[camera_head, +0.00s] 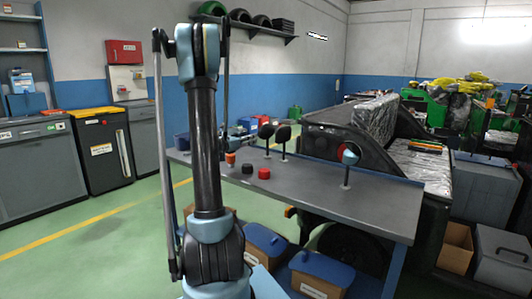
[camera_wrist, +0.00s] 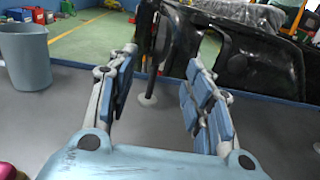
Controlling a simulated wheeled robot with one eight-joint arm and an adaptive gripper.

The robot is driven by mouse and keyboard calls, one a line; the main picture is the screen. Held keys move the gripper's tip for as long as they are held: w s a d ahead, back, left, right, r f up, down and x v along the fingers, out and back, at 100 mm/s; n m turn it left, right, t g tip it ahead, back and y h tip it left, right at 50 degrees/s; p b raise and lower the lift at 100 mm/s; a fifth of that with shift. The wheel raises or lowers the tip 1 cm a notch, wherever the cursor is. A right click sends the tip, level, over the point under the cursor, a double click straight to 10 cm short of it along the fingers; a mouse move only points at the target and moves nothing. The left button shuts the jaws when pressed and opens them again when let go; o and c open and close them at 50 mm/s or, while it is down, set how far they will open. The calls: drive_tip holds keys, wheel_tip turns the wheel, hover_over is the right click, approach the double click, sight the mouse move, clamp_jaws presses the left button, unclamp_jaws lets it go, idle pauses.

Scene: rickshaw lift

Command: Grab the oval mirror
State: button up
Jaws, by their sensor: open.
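Several mirrors stand on the grey table. Two dark-backed rounded mirrors, the left one (camera_head: 266,131) and the right one (camera_head: 283,133), are close together near the table's back edge. A third mirror (camera_head: 348,155), with a face showing blue and red, stands on a thin post at the right. I cannot tell for sure which is the oval one. My gripper (camera_wrist: 161,57) is open and empty. In the wrist view a dark mirror on a post (camera_wrist: 162,40) with a round pale base stands beyond and between the fingers. My gripper is hidden behind my arm in the head view.
Red and black small items, such as a red one (camera_head: 264,173), lie on the table (camera_head: 310,185). A grey-blue bucket (camera_wrist: 25,55) stands at the left in the wrist view. A black vehicle body (camera_head: 335,140) is close behind the table. Boxes with blue lids sit below.

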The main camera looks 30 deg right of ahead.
sight(261, 134)
drive_tip(key=x, duration=1)
drive_tip(key=shift+s+x, duration=0.1)
drive_tip(key=shift+x, duration=1.15)
drive_tip(key=shift+s+x, duration=0.15)
drive_tip(key=shift+x, duration=1.1)
drive_tip(key=shift+d, duration=0.1)
clamp_jaws()
